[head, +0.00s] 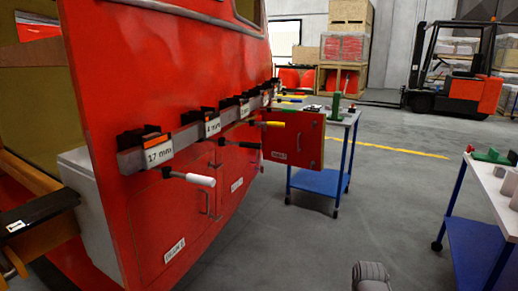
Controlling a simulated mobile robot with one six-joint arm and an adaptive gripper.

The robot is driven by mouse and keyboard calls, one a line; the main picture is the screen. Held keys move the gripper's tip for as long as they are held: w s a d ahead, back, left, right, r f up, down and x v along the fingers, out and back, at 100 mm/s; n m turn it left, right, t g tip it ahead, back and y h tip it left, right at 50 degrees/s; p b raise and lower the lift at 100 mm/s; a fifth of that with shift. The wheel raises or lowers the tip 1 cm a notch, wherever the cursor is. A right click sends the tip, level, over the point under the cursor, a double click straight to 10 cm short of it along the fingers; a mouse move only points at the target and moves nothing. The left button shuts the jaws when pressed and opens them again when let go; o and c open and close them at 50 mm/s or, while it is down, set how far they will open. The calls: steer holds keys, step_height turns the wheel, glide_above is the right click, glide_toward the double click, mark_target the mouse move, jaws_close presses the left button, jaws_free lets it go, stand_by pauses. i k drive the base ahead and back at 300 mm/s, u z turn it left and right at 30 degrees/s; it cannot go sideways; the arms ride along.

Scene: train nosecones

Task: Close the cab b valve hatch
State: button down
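A red cab nosecone (130,80) fills the left of the head view. On its lower side, a red hatch door (305,135) stands open, swung out to the right, with a handle near its right edge and a small white label too small to read surely. Another red hatch (178,230) lies flush with the body at the lower left and looks shut; it has a handle and a label. I cannot tell by label which is the valve hatch. A grey rounded part of my arm shows at the bottom edge; no gripper fingers show.
A rail with labelled tool holders (158,152) and several protruding handles runs above the hatches. A blue cart (318,181) stands behind the open door. Another cart (490,230) is at right. A forklift (455,80) and crates are at the back. Floor between the carts is clear.

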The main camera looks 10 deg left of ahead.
mark_target(240, 164)
steer(key=u, duration=0.15)
steer(key=i, duration=0.85)
steer(key=u, duration=0.55)
steer(key=i, duration=0.7)
steer(key=u, duration=0.45)
